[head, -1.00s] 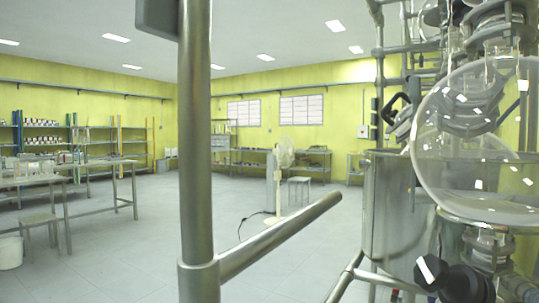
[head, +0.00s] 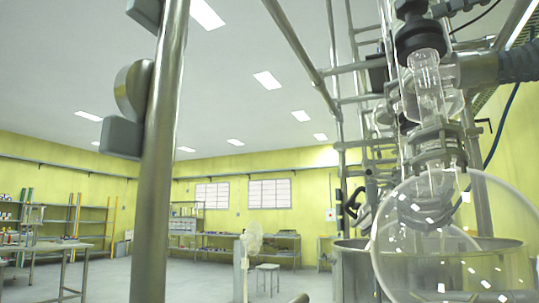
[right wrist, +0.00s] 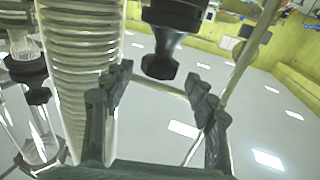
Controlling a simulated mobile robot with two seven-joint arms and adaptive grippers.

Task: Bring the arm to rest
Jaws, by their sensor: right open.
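My right gripper (right wrist: 158,78) shows in the right wrist view, with its two dark fingers spread apart and nothing between them. A black knob-like fitting (right wrist: 162,45) appears just past the fingertips, near the top middle; I cannot tell how far off it is. A ribbed glass coil column (right wrist: 82,65) stands close beside the left finger. Neither gripper shows in the head view, and my left gripper is in no view.
A round glass vessel (head: 455,235) and a metal pot (head: 352,272) stand at the right, below glassware and metal piping. A thick metal post (head: 160,150) rises at the left front. A fan (head: 251,238) and shelves are farther back.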

